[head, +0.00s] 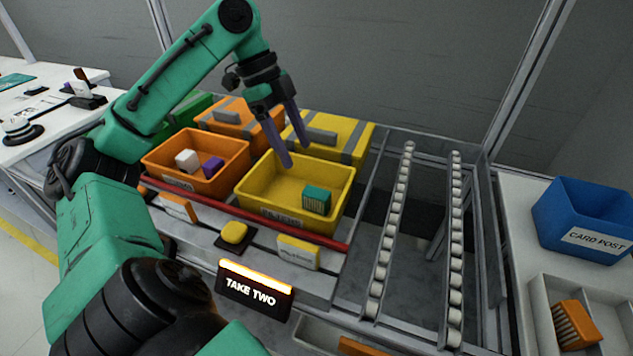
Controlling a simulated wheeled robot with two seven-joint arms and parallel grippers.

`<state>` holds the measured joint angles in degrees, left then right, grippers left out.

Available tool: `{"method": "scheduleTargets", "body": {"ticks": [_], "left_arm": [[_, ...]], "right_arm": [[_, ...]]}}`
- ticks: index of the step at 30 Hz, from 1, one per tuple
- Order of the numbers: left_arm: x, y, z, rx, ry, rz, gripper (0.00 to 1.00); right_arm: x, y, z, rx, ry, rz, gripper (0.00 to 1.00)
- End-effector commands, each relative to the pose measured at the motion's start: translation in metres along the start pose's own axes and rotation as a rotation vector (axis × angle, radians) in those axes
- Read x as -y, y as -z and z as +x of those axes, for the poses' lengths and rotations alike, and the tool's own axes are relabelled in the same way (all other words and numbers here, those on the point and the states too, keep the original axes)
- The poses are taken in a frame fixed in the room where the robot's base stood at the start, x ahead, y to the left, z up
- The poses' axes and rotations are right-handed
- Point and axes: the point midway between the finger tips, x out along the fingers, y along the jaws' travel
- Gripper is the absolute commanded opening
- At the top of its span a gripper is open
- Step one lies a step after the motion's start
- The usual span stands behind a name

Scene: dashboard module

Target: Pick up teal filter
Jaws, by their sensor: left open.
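The teal filter (316,199) is a small teal block with a pale ribbed side. It lies in the yellow bin (262,209), toward the bin's right end. My left gripper (294,153) points down over the back of the yellow bin, with its two purple-grey fingers apart and nothing between them. It is up and to the left of the teal filter in the picture, not touching it. My right gripper is not in view.
An orange bin (158,172) with a white block (187,160) and a purple block (212,167) stands left of the yellow bin. Lidded boxes stand behind. A red rail (250,218) runs in front. Roller tracks (398,215) and a blue bin (580,205) are on the right.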

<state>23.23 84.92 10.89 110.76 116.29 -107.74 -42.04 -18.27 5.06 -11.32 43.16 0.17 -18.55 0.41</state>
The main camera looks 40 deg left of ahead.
Motion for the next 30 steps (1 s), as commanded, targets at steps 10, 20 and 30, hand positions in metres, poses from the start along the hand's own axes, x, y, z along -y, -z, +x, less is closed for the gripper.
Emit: {"method": "scheduleTargets", "body": {"ticks": [10, 20, 30], "left_arm": [[-0.001, -0.001, 0.072, -0.001, -0.003, 0.000, 0.72], [-0.002, 0.000, 0.124, 0.001, -0.002, 0.000, 0.72], [-0.002, 0.001, 0.126, 0.000, -0.001, 0.000, 0.38]], "right_arm": [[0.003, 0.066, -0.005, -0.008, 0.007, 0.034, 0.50], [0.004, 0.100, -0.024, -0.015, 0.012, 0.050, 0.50], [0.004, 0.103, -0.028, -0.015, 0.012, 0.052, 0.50]]}}
